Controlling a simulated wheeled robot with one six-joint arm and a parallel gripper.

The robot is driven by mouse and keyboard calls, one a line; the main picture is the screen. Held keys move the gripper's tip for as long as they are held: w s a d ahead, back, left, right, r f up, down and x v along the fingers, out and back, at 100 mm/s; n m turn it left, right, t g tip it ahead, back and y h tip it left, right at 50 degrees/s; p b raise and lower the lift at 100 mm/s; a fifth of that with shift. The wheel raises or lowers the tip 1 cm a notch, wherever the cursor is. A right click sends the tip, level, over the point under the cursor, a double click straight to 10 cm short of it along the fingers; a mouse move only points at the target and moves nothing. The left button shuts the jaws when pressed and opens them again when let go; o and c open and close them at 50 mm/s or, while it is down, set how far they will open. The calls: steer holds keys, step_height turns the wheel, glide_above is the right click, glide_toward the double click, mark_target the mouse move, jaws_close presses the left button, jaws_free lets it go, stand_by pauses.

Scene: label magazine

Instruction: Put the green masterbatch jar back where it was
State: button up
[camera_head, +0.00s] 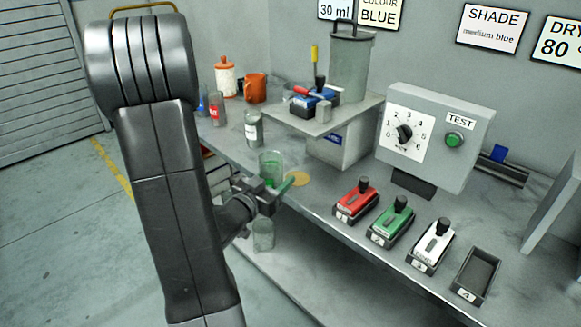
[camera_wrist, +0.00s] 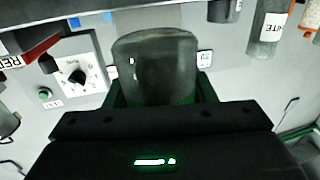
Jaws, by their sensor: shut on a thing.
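A clear jar with green content (camera_head: 270,163) is between the fingers of my gripper (camera_head: 277,189), near the front edge of the workbench. My gripper is shut on it, and the jar looks upright in the head view. In the wrist view the jar (camera_wrist: 155,62) fills the middle, greyish and see-through, with green low down between the dark fingers. No label on it can be read. I cannot tell whether its base touches the bench. A round tan spot (camera_head: 299,179) lies on the bench just right of the jar.
A jar with a pale label (camera_head: 253,130) stands behind. Jars with blue (camera_head: 202,105) and red (camera_head: 216,109) labels stand farther back, near an orange mug (camera_head: 256,88). Red (camera_head: 356,201), green (camera_head: 391,222) and white (camera_head: 433,247) units line the front edge, right. Another glass vessel (camera_head: 263,235) is below.

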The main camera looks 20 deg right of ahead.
steer(key=v, duration=0.6)
steer(key=w+a+f+n+t+y, duration=0.8)
steer(key=w+a+f+n+y, duration=0.3)
steer(key=w+a+f+y, duration=0.45)
step_height(320, 180, up, 12)
steer(key=w+a+p, duration=0.1)
steer(key=p, duration=1.4)
steer(key=s+f, duration=0.4)
steer(key=f, duration=0.2)
steer(key=shift+s, duration=0.4)
steer(key=shift+h, duration=0.25)
